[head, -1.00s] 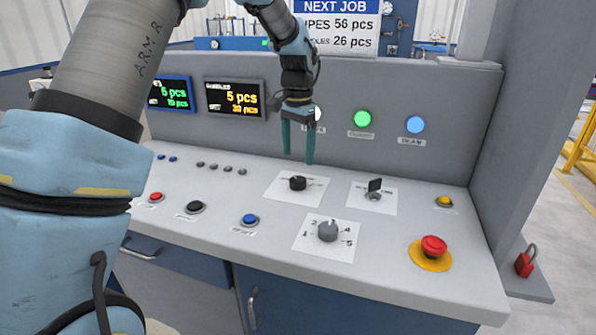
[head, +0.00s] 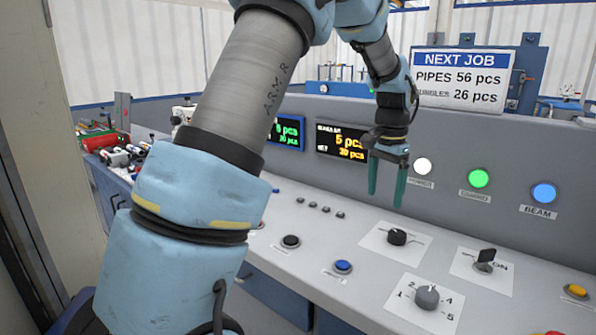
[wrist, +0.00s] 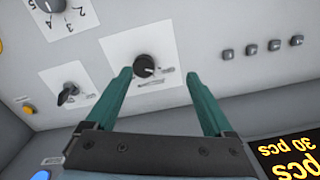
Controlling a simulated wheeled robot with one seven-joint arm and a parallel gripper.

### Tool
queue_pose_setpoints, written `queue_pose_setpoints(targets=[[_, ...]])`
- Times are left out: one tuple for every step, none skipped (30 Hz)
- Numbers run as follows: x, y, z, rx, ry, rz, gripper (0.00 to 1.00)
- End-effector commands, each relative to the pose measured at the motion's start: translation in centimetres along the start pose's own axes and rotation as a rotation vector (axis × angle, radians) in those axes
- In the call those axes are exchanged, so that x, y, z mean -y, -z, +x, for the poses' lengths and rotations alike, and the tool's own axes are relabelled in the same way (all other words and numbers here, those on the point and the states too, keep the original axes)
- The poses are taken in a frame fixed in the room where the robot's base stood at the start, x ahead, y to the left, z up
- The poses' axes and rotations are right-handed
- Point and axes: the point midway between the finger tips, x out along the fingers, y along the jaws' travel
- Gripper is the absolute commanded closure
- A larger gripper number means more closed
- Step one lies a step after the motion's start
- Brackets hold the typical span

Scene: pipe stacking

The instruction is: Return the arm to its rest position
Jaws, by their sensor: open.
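My gripper (head: 387,200) has two green fingers, open with nothing between them. It hangs pointing down above the control panel (head: 330,228), in front of the panel's back wall. In the wrist view the open fingers (wrist: 165,80) reach toward the panel, with a black rotary knob (wrist: 144,65) beyond the left fingertip. In the head view that knob (head: 397,237) lies just below and right of the fingertips, apart from them. My arm (head: 255,85) bends up and over from the lower left.
Near the gripper are a grey numbered dial (head: 427,297), a black switch (head: 486,256) and a blue button (head: 343,266). Displays (head: 342,143) and lit white, green (head: 478,178) and blue lamps line the back wall. A NEXT JOB sign (head: 462,78) stands behind. A cluttered bench (head: 110,150) is at left.

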Motion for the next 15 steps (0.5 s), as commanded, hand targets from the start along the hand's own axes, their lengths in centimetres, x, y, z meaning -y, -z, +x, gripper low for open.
queue_pose_setpoints(targets=[[1.9,-2.8,0.0,-0.005,0.005,-0.077,0.13],[2.9,-4.5,0.2,-0.011,0.008,-0.129,0.13],[4.1,-7.1,0.4,-0.019,0.012,-0.203,0.13],[4.9,-9.1,0.6,-0.026,0.016,-0.260,0.13],[5.6,-11.2,0.8,-0.033,0.020,-0.319,0.13],[6.4,-14.1,1.1,-0.043,0.025,-0.399,0.13],[6.7,-16.2,1.4,-0.050,0.029,-0.459,0.13],[7.0,-18.3,1.7,-0.057,0.033,-0.517,0.13],[7.1,-20.9,2.1,-0.066,0.038,-0.591,0.13],[7.0,-22.8,2.3,-0.073,0.042,-0.645,0.13],[6.9,-24.6,2.6,-0.079,0.045,-0.696,0.13],[6.6,-26.7,3.0,-0.087,0.050,-0.758,0.13],[6.4,-28.1,3.2,-0.091,0.053,-0.799,0.13],[6.1,-29.4,3.5,-0.096,0.056,-0.837,0.13],[5.7,-30.8,3.7,-0.102,0.059,-0.880,0.13]])
